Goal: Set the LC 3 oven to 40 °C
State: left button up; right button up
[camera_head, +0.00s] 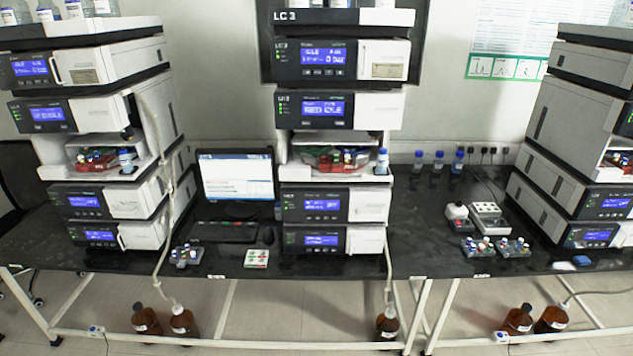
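The LC 3 stack (345,18) stands in the middle of the bench, with "LC 3" on its dark top module. Below are two modules with lit blue displays, an upper one (383,60) and a second one (375,108). Under them is an open bay (298,158) holding a red tray and vials. Two more display modules, one (368,206) and a bottom one (365,240), sit at the base. I cannot tell which module is the oven, and the display figures are too small to read surely. Neither of my grippers is in view.
Similar stacks stand at the left (135,100) and right (560,120). A monitor (237,177) and keyboard (222,231) are left of LC 3. Vial racks (185,257) and blue-capped bottles (437,165) stand on the dark bench (430,262). Brown bottles (387,325) stand on the floor.

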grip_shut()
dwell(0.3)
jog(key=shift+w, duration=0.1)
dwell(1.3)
